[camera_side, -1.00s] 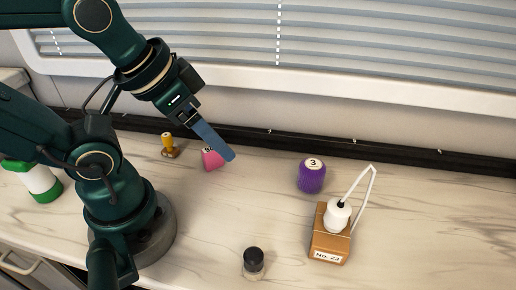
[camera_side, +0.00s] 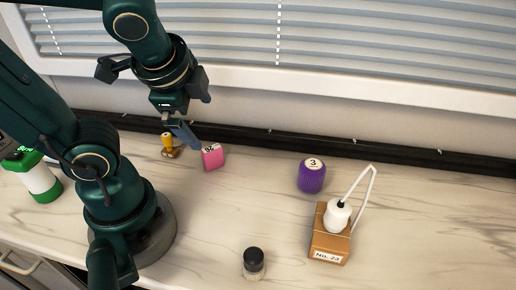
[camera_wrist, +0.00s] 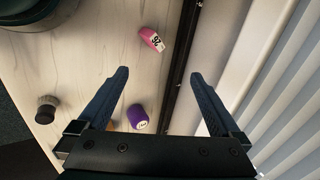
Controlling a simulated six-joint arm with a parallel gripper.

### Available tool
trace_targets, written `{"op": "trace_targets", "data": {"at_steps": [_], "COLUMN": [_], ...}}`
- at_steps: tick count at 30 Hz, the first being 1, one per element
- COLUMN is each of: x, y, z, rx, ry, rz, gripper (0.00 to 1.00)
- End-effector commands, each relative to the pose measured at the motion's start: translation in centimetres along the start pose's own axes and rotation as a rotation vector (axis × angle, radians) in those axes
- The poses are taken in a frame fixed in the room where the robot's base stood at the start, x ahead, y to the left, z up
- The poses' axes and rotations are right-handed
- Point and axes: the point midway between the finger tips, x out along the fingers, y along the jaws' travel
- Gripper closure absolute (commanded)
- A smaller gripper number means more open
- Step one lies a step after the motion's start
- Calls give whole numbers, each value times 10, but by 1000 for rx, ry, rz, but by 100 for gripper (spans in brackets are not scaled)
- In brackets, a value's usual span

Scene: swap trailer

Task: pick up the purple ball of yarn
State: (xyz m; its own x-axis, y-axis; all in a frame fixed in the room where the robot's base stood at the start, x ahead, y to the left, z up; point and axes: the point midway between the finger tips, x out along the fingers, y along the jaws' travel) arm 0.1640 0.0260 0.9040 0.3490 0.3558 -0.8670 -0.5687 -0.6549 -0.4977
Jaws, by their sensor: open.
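The purple yarn (camera_side: 311,177) appears as a purple upright, rounded cylinder with a white label "3" on top. It stands on the marble-look counter right of centre in the side view. It also shows in the wrist view (camera_wrist: 137,117), low between the fingers but well away from them. My gripper (camera_side: 189,130) is open and empty in the side view, to the left of the yarn and above the counter near the pink block. In the wrist view my gripper's two fingers (camera_wrist: 160,73) are spread wide with nothing held.
A black-capped jar (camera_side: 253,264) is in front. A dark rail and window blinds border the back.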

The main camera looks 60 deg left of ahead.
Motion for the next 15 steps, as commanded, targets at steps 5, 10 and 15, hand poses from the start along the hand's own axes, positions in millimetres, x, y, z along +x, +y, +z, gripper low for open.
{"op": "trace_targets", "data": {"at_steps": [5,10,15], "x": [12,14,9], "y": [-31,-47,-27], "z": [-20,-74,-141], "rx": [562,1072,1479], "ry": [-153,-270,-335], "rz": [-158,-361,-587], "gripper": [0,0,0]}}
